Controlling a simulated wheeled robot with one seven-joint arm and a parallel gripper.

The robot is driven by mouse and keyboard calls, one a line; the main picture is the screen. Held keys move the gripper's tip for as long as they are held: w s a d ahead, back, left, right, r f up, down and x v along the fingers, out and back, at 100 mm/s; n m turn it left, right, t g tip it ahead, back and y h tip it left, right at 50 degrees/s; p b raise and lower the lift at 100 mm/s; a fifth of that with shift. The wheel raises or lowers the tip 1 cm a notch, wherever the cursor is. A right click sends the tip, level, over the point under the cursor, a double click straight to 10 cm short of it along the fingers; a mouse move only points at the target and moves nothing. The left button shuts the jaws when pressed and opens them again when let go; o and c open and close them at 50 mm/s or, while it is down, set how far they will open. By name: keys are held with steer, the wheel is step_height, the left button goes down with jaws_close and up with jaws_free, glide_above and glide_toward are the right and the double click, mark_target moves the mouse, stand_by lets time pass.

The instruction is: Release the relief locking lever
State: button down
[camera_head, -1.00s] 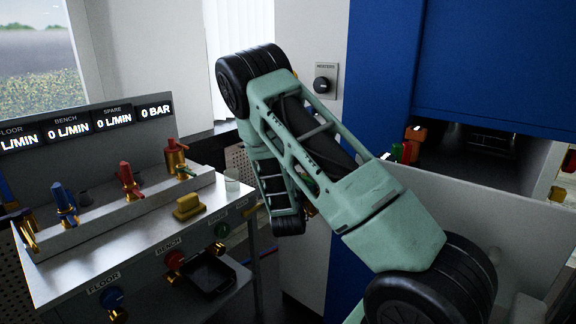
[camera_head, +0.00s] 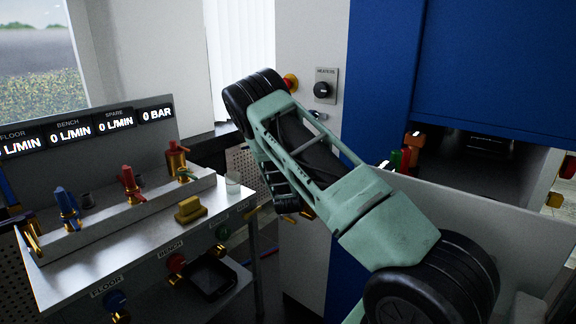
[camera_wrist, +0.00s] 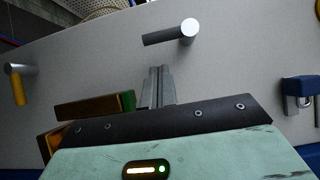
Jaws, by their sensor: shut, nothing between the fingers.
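In the wrist view, my gripper (camera_wrist: 160,74) is shut and empty, its grey fingers together in front of a pale panel. A lever with a dark handle and a round silver hub (camera_wrist: 178,35) is just beyond the fingertips, apart from them. A second lever with a yellow handle (camera_wrist: 18,82) is at the left edge. I cannot tell which lever is the relief locking lever, as no label is readable here. In the head view, my forearm largely hides the gripper and the panel behind it.
A brown bar with a green end (camera_wrist: 95,106) lies left of the fingers. A blue padlock-like piece (camera_wrist: 301,88) is at right.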

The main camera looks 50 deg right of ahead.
steer(key=shift+w+d, duration=0.1)
steer(key=shift+w, duration=1.25)
steer(key=shift+w+f+m+b, duration=0.25)
steer(key=shift+m+b, duration=0.25)
steer(key=shift+b, duration=1.1)
steer(key=w+m+h+b, duration=0.1)
steer(key=m+b, duration=0.3)
steer(key=b, duration=0.6)
steer(key=w+m+g+h+b, duration=0.1)
steer(key=m+h+b, duration=0.3)
steer(key=b, duration=0.6)
steer(key=w+m+g+h+b, duration=0.1)
steer(key=m+b, duration=0.4)
steer(key=b, duration=0.5)
steer(key=shift+w+a+f+m+h, duration=0.1)
steer(key=shift+w+a+m+h, duration=0.05)
steer(key=shift+w+h, duration=0.35)
steer(key=shift+w+a+m+h, duration=0.15)
steer(key=shift+w+h, duration=0.25)
steer(key=shift+w, duration=0.2)
steer(key=shift+b, duration=0.3)
